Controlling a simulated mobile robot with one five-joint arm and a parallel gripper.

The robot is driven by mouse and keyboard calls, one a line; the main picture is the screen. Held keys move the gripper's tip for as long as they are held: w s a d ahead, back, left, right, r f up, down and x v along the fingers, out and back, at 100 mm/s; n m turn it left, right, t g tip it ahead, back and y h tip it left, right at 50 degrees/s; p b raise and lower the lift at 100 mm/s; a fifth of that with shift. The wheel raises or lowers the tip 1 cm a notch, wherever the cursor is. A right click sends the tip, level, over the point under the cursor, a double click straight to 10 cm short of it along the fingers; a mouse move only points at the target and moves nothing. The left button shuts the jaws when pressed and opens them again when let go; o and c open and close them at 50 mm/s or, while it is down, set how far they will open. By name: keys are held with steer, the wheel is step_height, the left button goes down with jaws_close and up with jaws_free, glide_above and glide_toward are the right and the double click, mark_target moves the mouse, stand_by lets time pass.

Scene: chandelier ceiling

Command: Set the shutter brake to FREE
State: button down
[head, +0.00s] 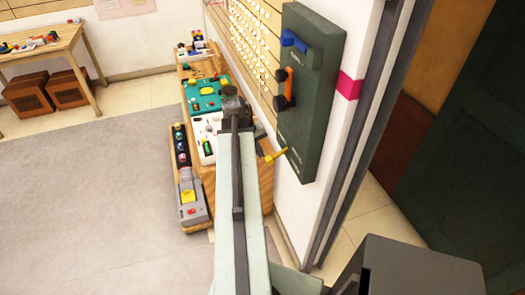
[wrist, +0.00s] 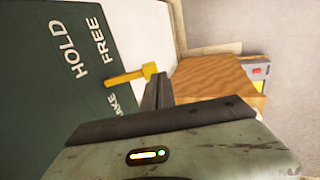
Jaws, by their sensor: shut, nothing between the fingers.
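The shutter brake is a yellow lever (head: 276,155) low on a dark green panel (head: 312,150) on the wall at the right. In the wrist view the lever (wrist: 125,77) sticks out from the panel (wrist: 45,105), close to the lettering HOLD and FREE and a partly hidden word ending in AKE. I cannot tell which setting it is at. My gripper (head: 233,93) is shut and empty, left of the panel in the head view. In the wrist view its dark fingers (wrist: 160,88) are just right of the lever's end; contact is unclear.
The panel also bears a blue handle (head: 294,41) and an orange handle (head: 288,83) above the lever. A wooden bench (head: 262,185) with coloured boards stands behind my arm. A table (head: 60,45) is at the far left. The grey carpet (head: 90,200) is clear.

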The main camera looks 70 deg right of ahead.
steer(key=w+a+p+v, duration=0.1)
steer(key=p+v, duration=0.7)
steer(key=v, duration=0.3)
steer(key=shift+f, duration=0.25)
steer(key=w+a+n+t, duration=0.2)
steer(key=w+a+n, duration=0.5)
steer(key=w+a, duration=1.7)
steer(key=w+a+n+y, duration=0.1)
steer(key=w+a, duration=0.2)
steer(key=a, duration=1.1)
steer(key=w+a+f+n+t+y, duration=0.1)
steer(key=w+a+n, duration=0.1)
steer(key=a, duration=1.1)
steer(key=shift+w+a+f, duration=0.2)
steer(key=shift+w+a, duration=0.15)
steer(key=shift+w, duration=0.25)
